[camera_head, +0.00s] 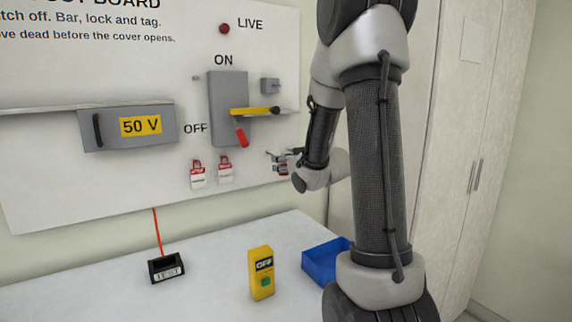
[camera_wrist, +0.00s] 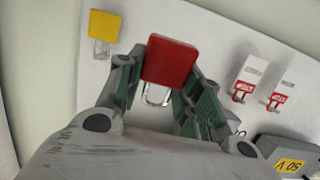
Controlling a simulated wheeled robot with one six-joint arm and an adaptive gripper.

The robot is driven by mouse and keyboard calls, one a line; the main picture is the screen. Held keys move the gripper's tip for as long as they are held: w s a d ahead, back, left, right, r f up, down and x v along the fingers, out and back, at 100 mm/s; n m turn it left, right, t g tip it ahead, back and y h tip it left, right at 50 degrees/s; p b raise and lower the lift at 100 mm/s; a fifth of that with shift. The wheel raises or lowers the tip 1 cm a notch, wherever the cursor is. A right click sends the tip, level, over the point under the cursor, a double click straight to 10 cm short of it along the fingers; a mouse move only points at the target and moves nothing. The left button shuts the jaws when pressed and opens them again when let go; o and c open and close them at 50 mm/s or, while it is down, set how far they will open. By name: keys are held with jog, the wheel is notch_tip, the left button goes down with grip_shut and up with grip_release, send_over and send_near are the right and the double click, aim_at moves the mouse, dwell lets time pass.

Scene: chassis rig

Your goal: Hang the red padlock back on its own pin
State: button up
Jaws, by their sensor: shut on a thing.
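The red padlock (camera_wrist: 169,62) shows large in the wrist view, its pale shackle (camera_wrist: 158,95) pointing toward the bottom of the picture. My gripper (camera_wrist: 167,75) is shut on its red body, with one finger on each side. In the head view my gripper (camera_head: 280,161) is close to the right part of the white board (camera_head: 80,195), right of two red-and-white lockout tags (camera_head: 198,174) (camera_head: 225,169). The padlock is mostly hidden there. I cannot make out its pin, nor whether the shackle touches anything.
A yellow padlock (camera_wrist: 103,27) is on the board beside my gripper. The switch box (camera_head: 228,105) has a yellow bar (camera_head: 255,112) and red handle (camera_head: 241,135). A yellow tester (camera_head: 261,273), a black test unit (camera_head: 166,267) and a blue bin (camera_head: 322,262) stand on the bench.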

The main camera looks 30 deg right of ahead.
aim_at(267, 159)
jog(key=shift+r+x, duration=0.2)
jog(key=shift+x, duration=1.6)
jog(key=shift+r+x, duration=0.25)
jog(key=shift+x, duration=1.55)
jog(key=shift+w+f, duration=0.2)
jog(key=shift+w, duration=0.5)
jog(key=o, duration=1.1)
jog(key=shift+o, duration=0.2)
jog(key=v, duration=1.2)
